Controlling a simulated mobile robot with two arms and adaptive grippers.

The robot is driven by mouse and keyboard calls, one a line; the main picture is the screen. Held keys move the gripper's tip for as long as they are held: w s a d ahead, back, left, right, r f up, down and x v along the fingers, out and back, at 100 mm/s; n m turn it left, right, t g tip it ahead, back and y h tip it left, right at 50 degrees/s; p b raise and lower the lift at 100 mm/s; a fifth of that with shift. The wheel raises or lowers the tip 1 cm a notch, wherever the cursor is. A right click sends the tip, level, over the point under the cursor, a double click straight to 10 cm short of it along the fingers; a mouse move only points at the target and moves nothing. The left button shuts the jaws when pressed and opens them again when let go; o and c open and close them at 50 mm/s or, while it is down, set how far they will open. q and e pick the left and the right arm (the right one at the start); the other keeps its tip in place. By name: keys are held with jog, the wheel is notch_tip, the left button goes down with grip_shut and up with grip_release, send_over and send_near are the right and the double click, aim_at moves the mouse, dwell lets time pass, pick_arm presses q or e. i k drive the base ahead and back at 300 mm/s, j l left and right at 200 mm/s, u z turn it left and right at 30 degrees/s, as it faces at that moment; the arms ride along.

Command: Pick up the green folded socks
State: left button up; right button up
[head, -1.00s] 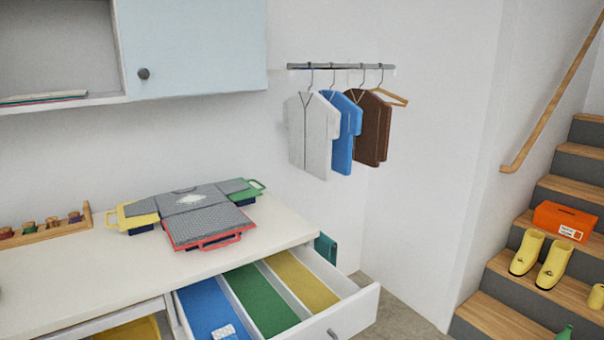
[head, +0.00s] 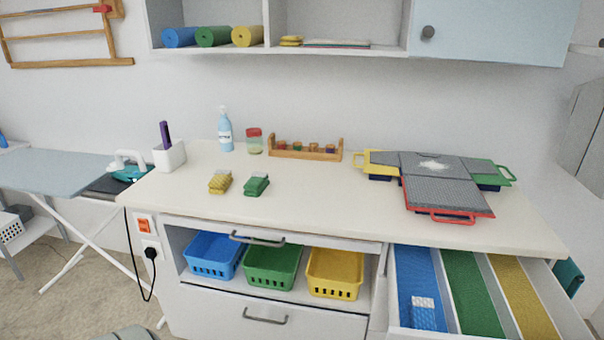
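Nothing covers the green pair. Neither of my grippers shows in the head view.
Folding boards (head: 440,180) lie at the right. Below, an open drawer (head: 470,290) juts out at right; blue, green and yellow baskets (head: 271,266) sit under the counter.

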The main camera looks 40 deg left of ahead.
aim_at(255, 185)
jog(key=u, duration=1.75)
jog(key=i+j, duration=0.15)
jog(key=i+l, duration=0.05)
